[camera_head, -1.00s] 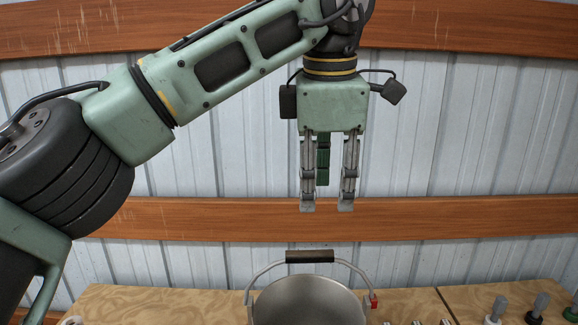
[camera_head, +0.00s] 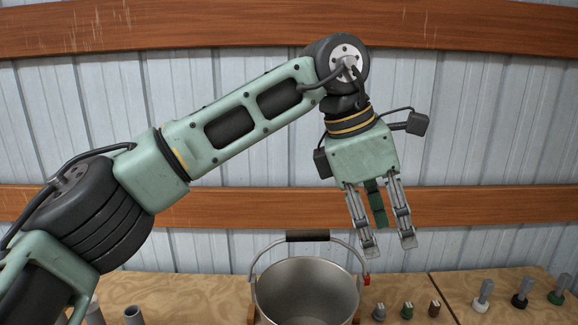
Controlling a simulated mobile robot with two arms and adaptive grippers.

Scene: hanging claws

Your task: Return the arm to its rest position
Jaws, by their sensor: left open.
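My left gripper (camera_head: 387,247) is open and empty, with its two grey fingers apart and pointing down, tilted a little to the right. It hangs in the air above and slightly right of a metal bucket. My left arm reaches in from the left, bent at the wrist at the upper middle. My right gripper is not in view.
The metal bucket (camera_head: 305,290) stands at the wooden table's (camera_head: 200,296) middle, its handle (camera_head: 307,236) raised. Several small pegs (camera_head: 408,310) and bolt-like pieces (camera_head: 521,292) stand to the right. A panelled wall is behind.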

